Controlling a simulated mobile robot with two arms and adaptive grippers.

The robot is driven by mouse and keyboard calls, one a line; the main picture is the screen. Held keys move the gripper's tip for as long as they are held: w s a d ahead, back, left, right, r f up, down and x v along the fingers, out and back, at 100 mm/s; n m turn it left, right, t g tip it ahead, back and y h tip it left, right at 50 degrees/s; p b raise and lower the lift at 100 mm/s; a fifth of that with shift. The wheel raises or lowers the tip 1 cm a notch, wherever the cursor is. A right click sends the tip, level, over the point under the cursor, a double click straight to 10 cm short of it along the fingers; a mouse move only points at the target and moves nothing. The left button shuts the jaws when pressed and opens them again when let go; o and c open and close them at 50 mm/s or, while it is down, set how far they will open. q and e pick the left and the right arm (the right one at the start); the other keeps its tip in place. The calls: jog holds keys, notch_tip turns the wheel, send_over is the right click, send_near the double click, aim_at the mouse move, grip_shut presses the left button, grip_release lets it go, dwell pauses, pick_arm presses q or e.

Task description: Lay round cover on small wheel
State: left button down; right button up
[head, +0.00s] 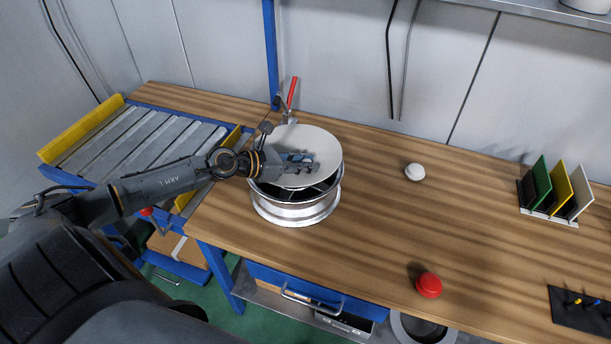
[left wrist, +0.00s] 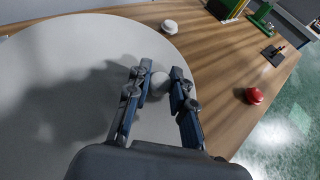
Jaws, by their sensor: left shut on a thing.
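The round cover (head: 306,139) is a flat light-grey disc over the small wheel (head: 296,212), a silver rim lying on the workbench. The cover sits toward the back of the rim, and the wheel's dark inside shows below its front edge. I cannot tell whether cover and wheel touch. My left gripper (head: 303,162) is over the cover, shut on its small knob. In the left wrist view the knob (left wrist: 160,83) is between the fingers (left wrist: 160,88), with the cover (left wrist: 60,60) spreading left. My right gripper is not in view.
A red-handled clamp (head: 292,95) stands just behind the wheel. A white button (head: 414,172) and red button (head: 429,285) are on the workbench (head: 370,230) to the right. A roller conveyor (head: 140,145) is at left. A rack of coloured plates (head: 553,190) stands far right.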

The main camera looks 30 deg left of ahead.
pick_arm(q)
notch_tip(320, 180, down, 3)
jog(key=shift+w, duration=0.1)
jog(key=shift+f, duration=0.15)
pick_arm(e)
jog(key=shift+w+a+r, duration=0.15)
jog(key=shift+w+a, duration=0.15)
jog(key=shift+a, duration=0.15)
pick_arm(q)
jog(key=shift+f, duration=0.2)
jog(key=c, duration=1.2)
grip_release()
jog(key=shift+o, duration=0.2)
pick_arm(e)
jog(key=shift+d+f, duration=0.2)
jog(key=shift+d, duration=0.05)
pick_arm(q)
jog(key=shift+r, duration=0.1)
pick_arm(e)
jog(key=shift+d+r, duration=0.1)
